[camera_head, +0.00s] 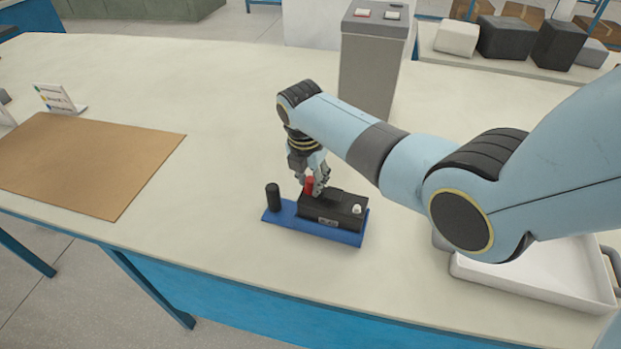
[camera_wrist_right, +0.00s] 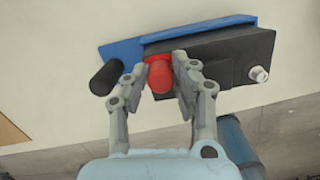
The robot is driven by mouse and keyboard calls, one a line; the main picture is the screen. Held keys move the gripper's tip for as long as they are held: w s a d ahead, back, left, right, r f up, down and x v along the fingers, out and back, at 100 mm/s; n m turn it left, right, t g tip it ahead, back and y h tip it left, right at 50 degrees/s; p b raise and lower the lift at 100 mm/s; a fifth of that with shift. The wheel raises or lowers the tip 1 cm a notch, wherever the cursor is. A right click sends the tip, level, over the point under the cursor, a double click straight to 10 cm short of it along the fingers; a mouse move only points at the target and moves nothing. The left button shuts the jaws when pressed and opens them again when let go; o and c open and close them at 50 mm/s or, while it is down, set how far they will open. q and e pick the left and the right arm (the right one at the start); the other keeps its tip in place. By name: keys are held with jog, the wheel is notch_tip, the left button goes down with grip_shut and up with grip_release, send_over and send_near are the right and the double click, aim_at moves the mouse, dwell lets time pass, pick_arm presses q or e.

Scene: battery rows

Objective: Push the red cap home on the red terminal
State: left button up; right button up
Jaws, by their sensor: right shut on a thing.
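My right gripper (camera_head: 314,186) is shut on the red cap (camera_head: 309,184) at the left end of the black battery (camera_head: 325,208). In the right wrist view the red cap (camera_wrist_right: 160,75) sits between the two fingers (camera_wrist_right: 161,82). The red terminal is hidden, so I cannot tell how far down the cap sits. A bare silvery terminal (camera_wrist_right: 259,74) shows at the battery's other end. The battery rests on a blue base (camera_head: 285,216). A black cylinder (camera_head: 272,197) stands upright on the base's left end; it also shows in the right wrist view (camera_wrist_right: 106,77). My left gripper is not in view.
A grey box with switches (camera_head: 372,70) stands behind my right arm. A white tray (camera_head: 540,280) is at the right.

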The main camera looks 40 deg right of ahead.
jog(key=o, duration=1.3)
jog(key=shift+f, duration=0.1)
jog(key=shift+s, duration=0.1)
jog(key=shift+r+p, duration=1.05)
jog(key=shift+r, duration=2.5)
